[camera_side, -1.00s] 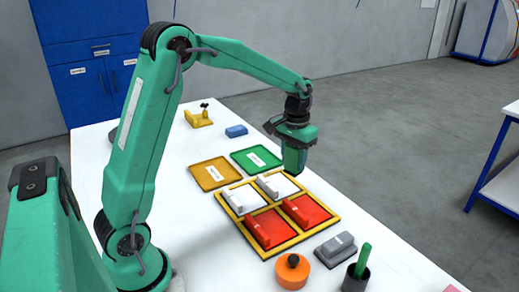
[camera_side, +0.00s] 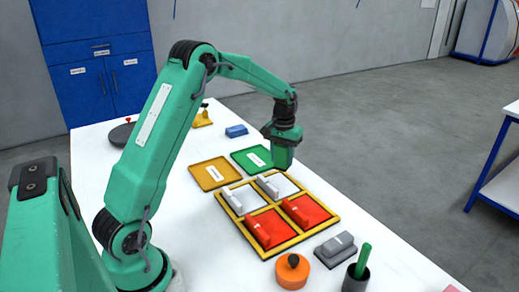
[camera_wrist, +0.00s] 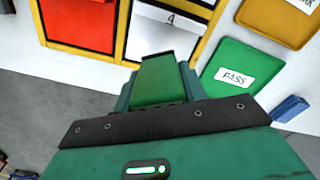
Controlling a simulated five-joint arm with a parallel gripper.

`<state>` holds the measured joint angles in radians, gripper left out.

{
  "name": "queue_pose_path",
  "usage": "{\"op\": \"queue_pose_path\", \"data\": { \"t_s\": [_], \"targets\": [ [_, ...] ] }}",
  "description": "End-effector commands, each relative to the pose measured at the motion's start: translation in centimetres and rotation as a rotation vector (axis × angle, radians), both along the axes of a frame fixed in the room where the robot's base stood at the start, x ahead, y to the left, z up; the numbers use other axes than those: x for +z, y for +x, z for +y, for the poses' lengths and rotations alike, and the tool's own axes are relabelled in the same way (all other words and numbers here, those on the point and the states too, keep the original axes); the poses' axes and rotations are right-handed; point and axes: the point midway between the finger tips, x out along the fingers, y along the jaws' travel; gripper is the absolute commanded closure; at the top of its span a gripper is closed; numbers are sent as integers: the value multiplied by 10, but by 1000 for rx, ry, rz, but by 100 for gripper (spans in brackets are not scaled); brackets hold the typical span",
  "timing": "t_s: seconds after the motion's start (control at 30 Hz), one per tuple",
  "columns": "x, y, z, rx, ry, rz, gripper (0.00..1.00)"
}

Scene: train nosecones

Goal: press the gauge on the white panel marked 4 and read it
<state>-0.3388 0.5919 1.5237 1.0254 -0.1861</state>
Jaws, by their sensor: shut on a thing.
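The white panel marked 4 (camera_wrist: 158,32) lies just ahead of my gripper in the wrist view. In the side view it is the white panel (camera_side: 288,184) nearest the green tray, with a raised pale bar on it. My gripper (camera_side: 283,167) hangs pointing down above the far edge of this panel. It is shut on a green block (camera_wrist: 160,82), which I take to be the gauge. The block appears clear of the panel, and no reading shows on it. In the wrist view my gripper (camera_wrist: 160,60) hides part of the panel.
Red panels (camera_side: 260,218) share the yellow frame (camera_side: 290,245). A green PASS tray (camera_side: 243,163) and a yellow tray (camera_side: 207,183) lie beyond. An orange round thing (camera_side: 292,274), a grey block (camera_side: 336,247) and a dark cup (camera_side: 355,283) stand at the near side.

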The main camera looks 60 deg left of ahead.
Motion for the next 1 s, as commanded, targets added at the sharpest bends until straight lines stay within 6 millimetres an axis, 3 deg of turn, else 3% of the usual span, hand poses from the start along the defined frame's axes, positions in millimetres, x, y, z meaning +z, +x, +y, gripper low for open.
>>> {"op": "queue_pose_path", "data": {
  "t_s": [0.63,1.0],
  "targets": [
    [-46,0,0,-1,-1,2,85],
    [-55,0,0,-1,1,-1,85]
  ]
}}
